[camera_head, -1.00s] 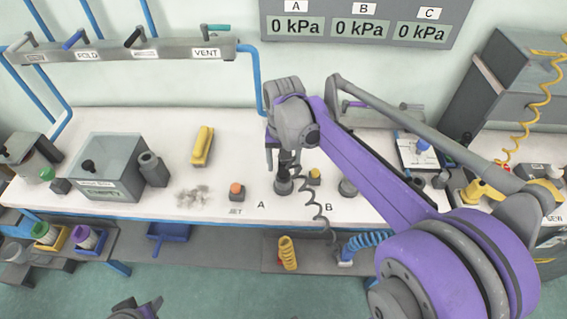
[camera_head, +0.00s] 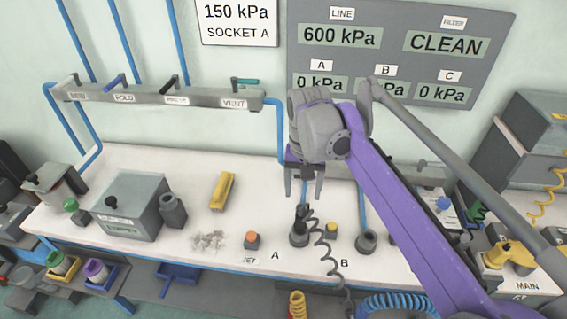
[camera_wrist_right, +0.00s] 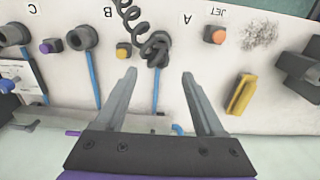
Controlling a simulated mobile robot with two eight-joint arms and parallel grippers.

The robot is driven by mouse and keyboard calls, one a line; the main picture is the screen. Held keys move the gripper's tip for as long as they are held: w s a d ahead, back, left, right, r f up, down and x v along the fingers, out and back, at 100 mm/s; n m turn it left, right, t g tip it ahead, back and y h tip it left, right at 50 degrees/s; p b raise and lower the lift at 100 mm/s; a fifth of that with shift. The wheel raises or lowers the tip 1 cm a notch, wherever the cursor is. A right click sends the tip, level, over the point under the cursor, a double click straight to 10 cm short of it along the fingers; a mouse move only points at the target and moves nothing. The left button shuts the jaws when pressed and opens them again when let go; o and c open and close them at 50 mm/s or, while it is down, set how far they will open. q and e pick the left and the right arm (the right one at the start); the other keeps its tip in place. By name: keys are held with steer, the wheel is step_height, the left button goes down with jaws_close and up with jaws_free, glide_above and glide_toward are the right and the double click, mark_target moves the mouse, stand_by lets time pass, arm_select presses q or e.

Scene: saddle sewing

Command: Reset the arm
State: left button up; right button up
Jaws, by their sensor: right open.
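My right gripper (camera_head: 304,194) hangs above the back of the white bench, behind socket A. In the right wrist view its two fingers (camera_wrist_right: 160,80) stand apart with nothing between them. The purple right arm reaches in from the lower right and hides part of the bench's right side. A black plug with a coiled grey hose (camera_head: 302,217) stands upright in socket A (camera_head: 298,238), apart from the fingers. In the right wrist view the coiled hose (camera_wrist_right: 130,20) shows beyond the fingertips. My left gripper does not show in these views.
A yellow block (camera_head: 222,190), grey debris (camera_head: 209,241) and an orange JET button (camera_head: 252,240) lie on the bench (camera_head: 190,180). A grey box (camera_head: 125,215) stands left. A valve rail (camera_head: 150,97) runs above. The gauge panel (camera_head: 400,45) reads LINE 600 kPa and A, B, C 0 kPa.

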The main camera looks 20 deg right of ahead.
steer(key=s+a+f+n+t, duration=0.2)
steer(key=s+a+f+n, duration=0.1)
steer(key=s+f, duration=0.4)
steer(key=s+a+f+n+t, duration=0.3)
steer(key=s+f, duration=0.5)
steer(key=shift+s+a, duration=0.25)
steer(key=shift+a, duration=0.15)
steer(key=shift+f, duration=0.1)
